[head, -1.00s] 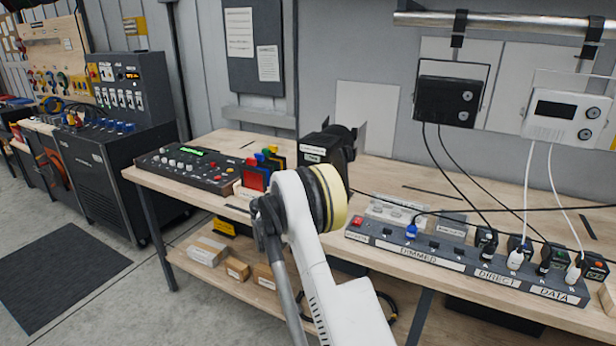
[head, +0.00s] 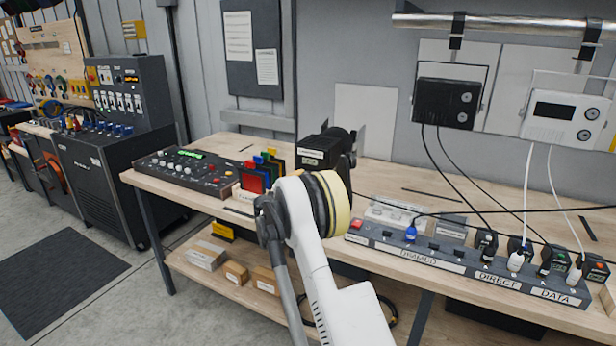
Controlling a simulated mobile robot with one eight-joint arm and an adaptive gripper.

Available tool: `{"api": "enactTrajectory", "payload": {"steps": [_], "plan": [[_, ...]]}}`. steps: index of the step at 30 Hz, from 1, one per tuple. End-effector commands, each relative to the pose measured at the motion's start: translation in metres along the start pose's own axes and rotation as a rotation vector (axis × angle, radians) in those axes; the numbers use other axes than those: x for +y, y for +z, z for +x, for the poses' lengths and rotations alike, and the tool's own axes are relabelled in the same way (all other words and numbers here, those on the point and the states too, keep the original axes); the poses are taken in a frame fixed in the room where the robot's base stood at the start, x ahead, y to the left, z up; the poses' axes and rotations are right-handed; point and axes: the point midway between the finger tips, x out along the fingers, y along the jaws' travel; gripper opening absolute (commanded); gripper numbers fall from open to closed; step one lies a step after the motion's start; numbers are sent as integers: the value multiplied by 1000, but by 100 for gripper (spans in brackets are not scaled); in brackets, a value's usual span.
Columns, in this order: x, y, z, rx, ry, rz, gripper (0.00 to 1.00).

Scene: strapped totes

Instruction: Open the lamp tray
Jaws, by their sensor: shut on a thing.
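A black lamp fixture (head: 322,147) with a white label and a round barrel stands on the wooden bench, just beyond the end of my arm. No separate lamp tray can be made out on it; its lower part is hidden behind my arm. My white arm rises from the bottom of the head view to a joint with a pale yellow and black band, right in front of the fixture. My gripper and its fingertips are hidden behind this joint, so its contact with the fixture does not show.
Colored filter plates (head: 255,179) stand in a holder left of the fixture, beside a control console (head: 185,170). A grey power strip (head: 470,266) with plugs and cables lies to the right. Two hanging units (head: 446,102) are above it. Boxes (head: 206,255) sit on the lower shelf.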

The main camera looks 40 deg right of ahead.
Motion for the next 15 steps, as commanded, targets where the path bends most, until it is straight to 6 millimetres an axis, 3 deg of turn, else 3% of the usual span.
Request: {"api": "enactTrajectory", "payload": {"steps": [9,15], "plan": [[-1,1,-76,-1,-3,1,0],[0,1,-92,-1,-1,1,0]]}}
